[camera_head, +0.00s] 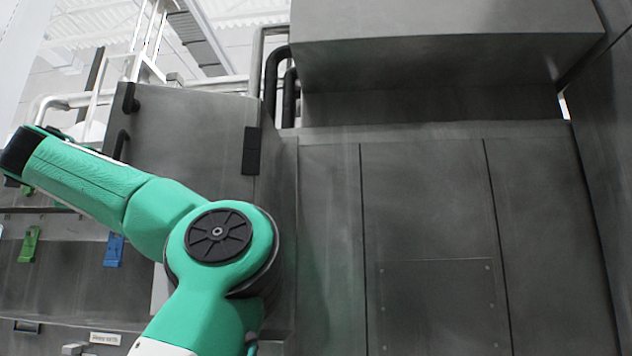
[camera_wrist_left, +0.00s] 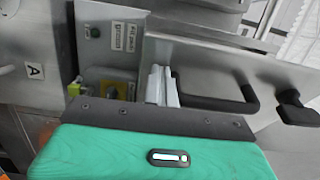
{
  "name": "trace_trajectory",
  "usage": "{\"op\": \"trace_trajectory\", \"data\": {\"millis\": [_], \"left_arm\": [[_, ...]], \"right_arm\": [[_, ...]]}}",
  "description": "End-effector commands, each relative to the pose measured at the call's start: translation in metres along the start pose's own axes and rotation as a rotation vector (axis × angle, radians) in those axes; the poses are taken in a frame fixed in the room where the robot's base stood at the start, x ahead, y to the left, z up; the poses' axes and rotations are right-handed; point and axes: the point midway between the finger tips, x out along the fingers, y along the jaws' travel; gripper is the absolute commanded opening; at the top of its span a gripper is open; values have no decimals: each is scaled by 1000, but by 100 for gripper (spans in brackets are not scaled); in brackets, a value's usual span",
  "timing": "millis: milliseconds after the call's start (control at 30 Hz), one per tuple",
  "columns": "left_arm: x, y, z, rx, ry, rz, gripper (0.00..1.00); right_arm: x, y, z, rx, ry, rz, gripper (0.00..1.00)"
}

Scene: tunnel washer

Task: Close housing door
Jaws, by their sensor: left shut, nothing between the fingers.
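The housing door (camera_head: 190,125) is a grey metal panel in the upper left of the head view, with a black hinge (camera_head: 251,150) on its right edge. Its black handle (camera_head: 121,145) and black latch (camera_head: 130,98) are near its left edge. The door (camera_wrist_left: 235,62) looks swung out from the housing, but its exact angle is unclear. In the left wrist view, my left gripper (camera_wrist_left: 163,86) has its pale fingers shut and empty, beside the door's black bar handle (camera_wrist_left: 218,100). Contact with the door cannot be told. My right gripper is not in view.
A control panel with a yellow switch (camera_wrist_left: 118,88) lies left of the fingers in the wrist view. Large grey machine panels (camera_head: 430,220) fill the right of the head view. Green (camera_head: 29,244) and blue (camera_head: 114,250) clips hang at the lower left.

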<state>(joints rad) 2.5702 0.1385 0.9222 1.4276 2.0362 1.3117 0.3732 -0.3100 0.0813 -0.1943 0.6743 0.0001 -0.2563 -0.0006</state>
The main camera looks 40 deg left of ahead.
Motion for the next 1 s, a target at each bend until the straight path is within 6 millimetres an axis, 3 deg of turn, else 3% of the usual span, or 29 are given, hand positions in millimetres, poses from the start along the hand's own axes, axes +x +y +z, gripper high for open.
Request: {"op": "trace_trajectory", "data": {"millis": [100,200,400,600,1000], "left_arm": [[33,-2,2,2,42,2,0],[54,-2,4,3,39,3,0],[82,-2,6,0,115,0,0],[96,-1,6,1,162,0,0],[100,-1,5,2,175,0,0]], "right_arm": [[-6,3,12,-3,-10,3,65],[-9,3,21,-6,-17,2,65],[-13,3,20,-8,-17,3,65],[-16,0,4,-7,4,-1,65],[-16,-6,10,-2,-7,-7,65]]}}
